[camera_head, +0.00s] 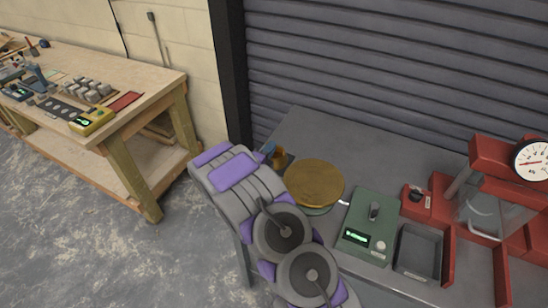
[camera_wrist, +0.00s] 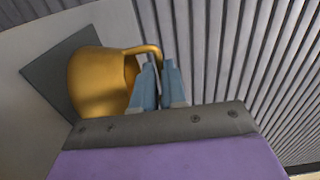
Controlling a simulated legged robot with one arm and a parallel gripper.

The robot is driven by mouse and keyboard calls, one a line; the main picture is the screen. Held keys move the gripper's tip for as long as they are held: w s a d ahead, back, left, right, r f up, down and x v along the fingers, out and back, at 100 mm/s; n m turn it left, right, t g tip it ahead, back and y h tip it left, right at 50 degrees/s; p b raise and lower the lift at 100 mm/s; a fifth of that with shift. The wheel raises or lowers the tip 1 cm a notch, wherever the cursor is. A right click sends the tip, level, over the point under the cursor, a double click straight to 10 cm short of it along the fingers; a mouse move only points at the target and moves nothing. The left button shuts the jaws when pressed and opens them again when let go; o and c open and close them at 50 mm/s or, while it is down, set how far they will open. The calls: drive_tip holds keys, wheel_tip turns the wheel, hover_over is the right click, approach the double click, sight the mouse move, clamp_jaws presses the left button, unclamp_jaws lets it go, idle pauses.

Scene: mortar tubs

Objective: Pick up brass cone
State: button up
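The brass cone (camera_wrist: 98,82) is a gold-coloured, flared vessel with a looped handle at its right. In the head view it is a small brass shape (camera_head: 279,154) on the grey table beside the round brass disc, partly hidden by my arm. My gripper (camera_wrist: 160,78) has blue fingers close together at the handle. The handle's end passes in between the fingertips, and they appear closed on it. The cone's body lies to the left of the fingers. A dark square plate (camera_wrist: 46,68) shows behind and under the cone. I cannot tell whether the cone touches it.
On the grey table (camera_head: 345,150) stand a round brass disc (camera_head: 314,184), a green scale (camera_head: 368,225), a dark tray (camera_head: 420,252) and a red press with a dial (camera_head: 532,160). A ribbed shutter (camera_head: 390,60) rises behind. A wooden workbench (camera_head: 140,90) stands at left.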

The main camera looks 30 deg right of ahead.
drive_tip(key=shift+a, duration=0.3)
clamp_jaws()
drive_tip(key=shift+s+d+f, duration=0.1)
drive_tip(key=shift+d, duration=0.8)
drive_tip(key=shift+s+d+f, duration=0.1)
drive_tip(key=shift+s+d, duration=0.1)
drive_tip(key=shift+d, duration=0.15)
drive_tip(key=shift+a+f, duration=0.15)
drive_tip(key=shift+a, duration=0.35)
drive_tip(key=shift+d, duration=0.1)
drive_tip(key=shift+d, duration=0.1)
drive_tip(key=shift+r, duration=0.2)
